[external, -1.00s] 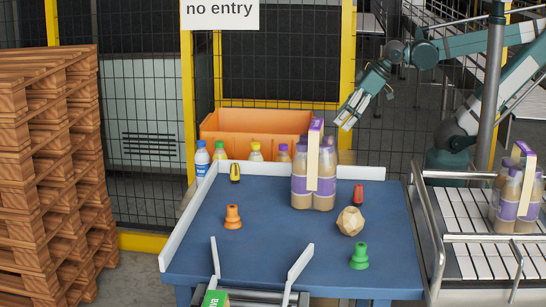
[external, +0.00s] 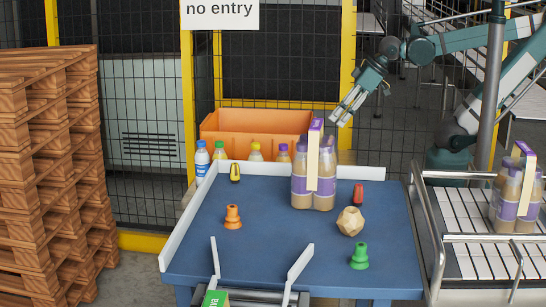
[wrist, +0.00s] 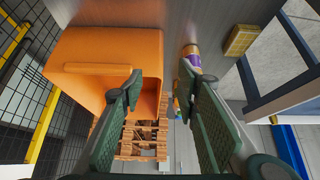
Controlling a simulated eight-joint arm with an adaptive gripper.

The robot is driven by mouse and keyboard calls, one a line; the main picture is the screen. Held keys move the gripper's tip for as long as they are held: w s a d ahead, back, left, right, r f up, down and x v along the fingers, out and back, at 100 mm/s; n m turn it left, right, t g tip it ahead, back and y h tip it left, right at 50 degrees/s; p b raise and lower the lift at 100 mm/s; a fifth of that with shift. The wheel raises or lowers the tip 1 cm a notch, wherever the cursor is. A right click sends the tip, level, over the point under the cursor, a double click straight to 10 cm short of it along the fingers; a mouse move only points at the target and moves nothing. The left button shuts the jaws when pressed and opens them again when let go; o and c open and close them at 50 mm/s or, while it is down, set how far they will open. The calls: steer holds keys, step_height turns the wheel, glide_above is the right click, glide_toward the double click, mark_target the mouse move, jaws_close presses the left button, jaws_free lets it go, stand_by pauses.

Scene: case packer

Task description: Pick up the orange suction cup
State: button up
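The orange suction cup (external: 233,217) stands upright on the left part of the blue table (external: 270,265) in the external view. My gripper (external: 340,115) is high above and behind the table's back right side, well away from the suction cup. In the wrist view my gripper (wrist: 160,105) has its two green fingers spread apart with nothing between them. I cannot make out the suction cup in the wrist view.
A bottle pack (external: 313,180) with a tall handle stands at the table's back. A green suction cup (external: 359,256), a tan polyhedron (external: 350,221), a red item (external: 358,194) and a yellow-black item (external: 235,173) are spread around. An orange bin (external: 255,124) stands behind.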

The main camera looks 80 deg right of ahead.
steer(key=w+a+r+n+g+y+p, duration=0.1)
steer(key=w+a+r+n+g+p, duration=0.2)
steer(key=w+a+r, duration=0.8)
steer(key=w+a+r+n+p, duration=0.1)
steer(key=w+a+n, duration=0.2)
steer(key=w+a, duration=0.35)
steer(key=w+a+r+n+p, duration=0.15)
steer(key=w+a, duration=0.25)
steer(key=a, duration=0.6)
steer(key=n+g+h+p, duration=0.1)
steer(key=n+g+p, duration=0.3)
steer(key=n+p, duration=0.3)
glide_above(230, 210)
steer(key=d+b, duration=0.1)
steer(key=shift+n, duration=0.65)
steer(key=f, duration=0.8)
steer(key=shift+w+d+f, duration=0.15)
steer(key=shift+w+f, duration=0.05)
steer(key=shift+f, duration=0.05)
steer(key=shift+s+a+f, duration=0.2)
steer(key=shift+a+f, duration=0.05)
steer(key=shift+a, duration=0.35)
steer(key=shift+f, duration=0.15)
steer(key=shift+f, duration=1.15)
